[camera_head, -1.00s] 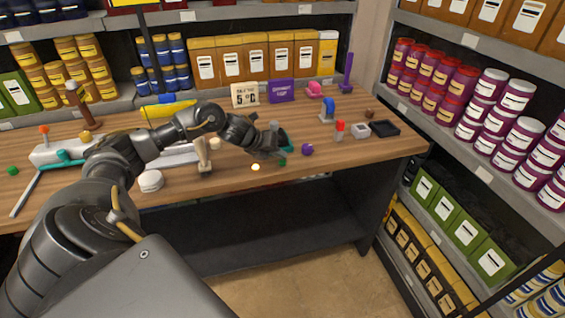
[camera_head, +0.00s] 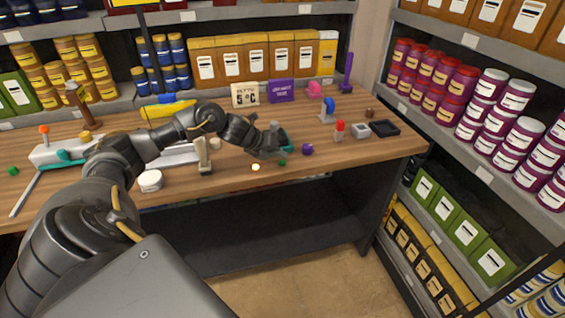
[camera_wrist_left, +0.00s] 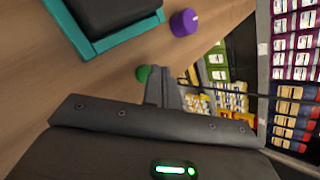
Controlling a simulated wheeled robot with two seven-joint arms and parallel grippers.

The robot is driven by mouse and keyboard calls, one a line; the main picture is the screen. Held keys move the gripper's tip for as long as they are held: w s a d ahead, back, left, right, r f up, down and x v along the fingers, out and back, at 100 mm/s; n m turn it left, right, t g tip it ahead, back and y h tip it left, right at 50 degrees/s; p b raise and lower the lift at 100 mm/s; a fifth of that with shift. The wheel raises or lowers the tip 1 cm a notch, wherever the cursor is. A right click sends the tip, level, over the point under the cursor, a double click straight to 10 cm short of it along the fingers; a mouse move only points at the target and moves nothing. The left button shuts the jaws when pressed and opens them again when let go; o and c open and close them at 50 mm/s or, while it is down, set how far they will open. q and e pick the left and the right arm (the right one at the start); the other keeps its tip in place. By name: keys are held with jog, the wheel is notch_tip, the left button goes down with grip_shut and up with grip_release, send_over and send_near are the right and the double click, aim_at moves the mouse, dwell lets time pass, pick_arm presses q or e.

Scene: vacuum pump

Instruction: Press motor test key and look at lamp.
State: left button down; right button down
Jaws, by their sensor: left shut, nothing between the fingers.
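My left gripper (camera_head: 284,146) is over the right half of the bench, and its fingers are shut and empty in the left wrist view (camera_wrist_left: 166,88). Beside it is a teal-framed part with a black top (camera_head: 288,141); its teal rim (camera_wrist_left: 118,38) shows at the upper left of the wrist view. A small green knob (camera_head: 282,162) stands near the fingertips, and it also shows beside the fingers in the wrist view (camera_wrist_left: 143,73). A pale yellow, bright round spot (camera_head: 255,167), perhaps a lamp, lies near the bench's front edge. I cannot tell which part is the motor test key.
A purple knob (camera_head: 307,149) is right of the gripper. A red-topped piece (camera_head: 339,130), a grey block (camera_head: 361,131) and a black tray (camera_head: 385,128) stand farther right. A wooden upright piece (camera_head: 203,155) and a white round part (camera_head: 151,181) are to the left.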

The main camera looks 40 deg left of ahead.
aim_at(279, 163)
pick_arm(q)
jog(key=shift+f, duration=0.1)
jog(key=shift+f+b, duration=0.35)
jog(key=shift+b, duration=0.05)
jog(key=shift+f+b, duration=0.3)
jog(key=shift+f, duration=0.1)
dwell(0.6)
jog(key=shift+r, duration=0.1)
jog(key=shift+r+p, duration=0.6)
jog(key=shift+r, duration=0.1)
notch_tip(279, 163, up, 5)
jog(key=p, duration=0.4)
jog(key=shift+r, duration=0.1)
dwell(0.9)
